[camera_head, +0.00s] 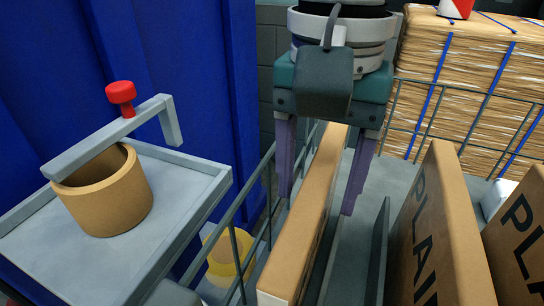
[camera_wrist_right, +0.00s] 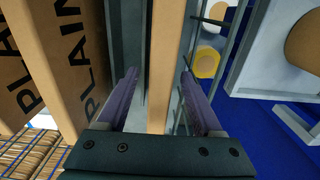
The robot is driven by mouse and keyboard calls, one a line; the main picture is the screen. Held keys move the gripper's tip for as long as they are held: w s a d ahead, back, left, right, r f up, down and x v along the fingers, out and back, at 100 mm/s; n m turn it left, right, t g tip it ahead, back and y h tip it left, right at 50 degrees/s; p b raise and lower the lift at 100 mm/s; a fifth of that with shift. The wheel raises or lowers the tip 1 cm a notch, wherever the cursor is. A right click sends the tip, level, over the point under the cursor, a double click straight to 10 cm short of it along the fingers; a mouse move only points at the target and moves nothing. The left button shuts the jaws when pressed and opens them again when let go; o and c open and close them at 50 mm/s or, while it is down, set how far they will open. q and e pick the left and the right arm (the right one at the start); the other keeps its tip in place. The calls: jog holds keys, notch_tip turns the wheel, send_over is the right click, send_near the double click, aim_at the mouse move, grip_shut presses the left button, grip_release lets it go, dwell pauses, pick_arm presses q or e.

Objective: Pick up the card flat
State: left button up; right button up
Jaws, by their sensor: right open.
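A brown card flat (camera_head: 306,218) stands on edge in a wire-sided rack, nearest the rack's left side in the head view. My right gripper (camera_head: 319,205) comes down from above with its purple fingers open, one on each side of this flat. In the right wrist view the same flat (camera_wrist_right: 165,65) runs between the two fingertips (camera_wrist_right: 160,85), with a visible gap on either side. Two more flats marked "PLAIN" (camera_head: 437,235) and "PLA" (camera_head: 521,235) stand to the right, past a grey divider (camera_head: 379,255). My left gripper is not in view.
A grey tray (camera_head: 185,200) at left holds a brown ring (camera_head: 105,200) under a grey bar with a red knob (camera_head: 121,93). The rack's wire side (camera_head: 255,210) is close to my left finger. Strapped bundled stock (camera_head: 470,80) stands behind.

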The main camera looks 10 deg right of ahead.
jog(key=shift+f, duration=0.8)
grip_shut()
dwell(0.8)
